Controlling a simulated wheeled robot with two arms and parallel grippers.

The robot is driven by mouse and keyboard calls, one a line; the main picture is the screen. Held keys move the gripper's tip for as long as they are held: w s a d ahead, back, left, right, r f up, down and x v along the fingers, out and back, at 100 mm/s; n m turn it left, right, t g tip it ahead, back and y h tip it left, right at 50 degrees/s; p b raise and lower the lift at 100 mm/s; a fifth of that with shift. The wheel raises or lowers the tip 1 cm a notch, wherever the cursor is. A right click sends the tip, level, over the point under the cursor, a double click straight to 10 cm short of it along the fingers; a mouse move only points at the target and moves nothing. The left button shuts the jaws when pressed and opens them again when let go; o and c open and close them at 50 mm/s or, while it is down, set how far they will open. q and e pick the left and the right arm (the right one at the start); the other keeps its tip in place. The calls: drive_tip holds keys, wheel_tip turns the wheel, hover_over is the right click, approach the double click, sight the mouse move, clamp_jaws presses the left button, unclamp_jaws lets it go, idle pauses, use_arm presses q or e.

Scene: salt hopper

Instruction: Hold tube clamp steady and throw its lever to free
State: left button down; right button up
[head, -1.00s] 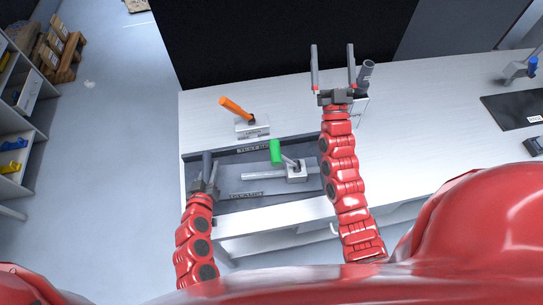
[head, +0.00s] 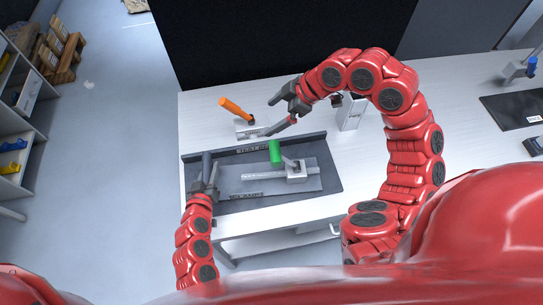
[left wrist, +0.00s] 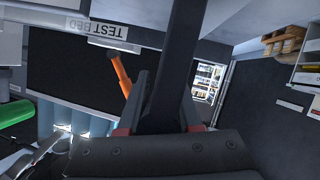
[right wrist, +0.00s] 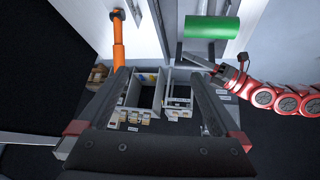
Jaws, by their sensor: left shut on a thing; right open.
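The tube clamp has a green lever handle (head: 275,152) and a metal block (head: 296,171) with a pale rod, on the dark tray. The handle tilts up and left from the block. My left gripper (head: 204,182) is shut on a dark grey upright bar (head: 206,162) at the tray's left end; that bar fills the middle of the left wrist view (left wrist: 178,65). My right gripper (head: 272,118) is open and empty, behind and above the green handle. In the right wrist view the green handle (right wrist: 212,27) lies beyond the right finger, outside the jaws.
An orange handle (head: 235,107) rises from a small metal block (head: 246,130) behind the tray, close to my right gripper. A pale box (head: 352,113) stands at the back right.

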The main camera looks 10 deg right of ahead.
sight(287, 160)
drive_tip(key=s+d+n+g+h, duration=0.2)
drive_tip(key=s, duration=0.4)
drive_tip(key=s+d+x, duration=0.1)
drive_tip(key=x, duration=1.1)
drive_tip(key=shift+w+a+f+g, duration=0.2)
drive_tip(key=shift+f+g, duration=0.1)
drive_tip(key=shift+f, duration=0.15)
clamp_jaws()
